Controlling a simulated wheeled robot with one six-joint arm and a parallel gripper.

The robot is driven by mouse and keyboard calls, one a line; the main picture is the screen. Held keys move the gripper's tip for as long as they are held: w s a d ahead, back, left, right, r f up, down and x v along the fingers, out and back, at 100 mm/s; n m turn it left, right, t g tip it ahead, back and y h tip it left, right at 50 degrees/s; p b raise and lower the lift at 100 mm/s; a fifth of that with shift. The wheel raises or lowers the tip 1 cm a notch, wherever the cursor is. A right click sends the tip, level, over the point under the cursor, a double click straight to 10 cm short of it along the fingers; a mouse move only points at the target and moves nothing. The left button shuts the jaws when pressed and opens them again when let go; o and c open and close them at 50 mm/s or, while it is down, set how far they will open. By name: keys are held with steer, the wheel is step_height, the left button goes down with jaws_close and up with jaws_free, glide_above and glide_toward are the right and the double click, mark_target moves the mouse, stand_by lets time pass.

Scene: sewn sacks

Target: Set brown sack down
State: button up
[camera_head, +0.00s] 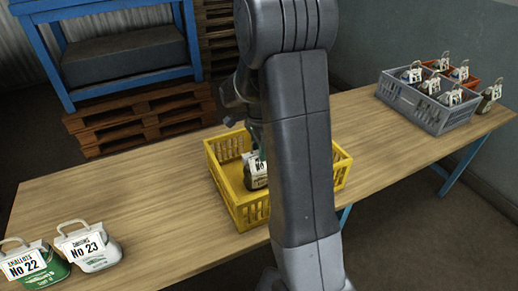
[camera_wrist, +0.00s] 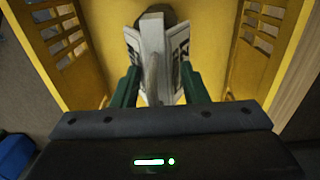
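The brown sack (camera_head: 256,182), dark with a white number label, sits upright inside the yellow crate (camera_head: 240,211), partly hidden behind my arm. In the wrist view the sack's pale handle (camera_wrist: 151,75) and white label flaps show from above, with a little of its dark body at the top. My gripper (camera_wrist: 158,80) has its two green fingers apart, one on each side of the handle, with visible gaps between. The gripper (camera_head: 259,148) is low over the crate in the head view, mostly hidden by my arm.
A green sack (camera_head: 50,266) and a white sack (camera_head: 98,252) stand at the table's front left. A grey crate (camera_head: 425,107) with several sacks is at the right, a lone sack (camera_head: 489,97) beside it.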

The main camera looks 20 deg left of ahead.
step_height(320, 180, up, 12)
stand_by(0.4)
step_height(320, 180, down, 13)
steer(key=shift+r, duration=2.3)
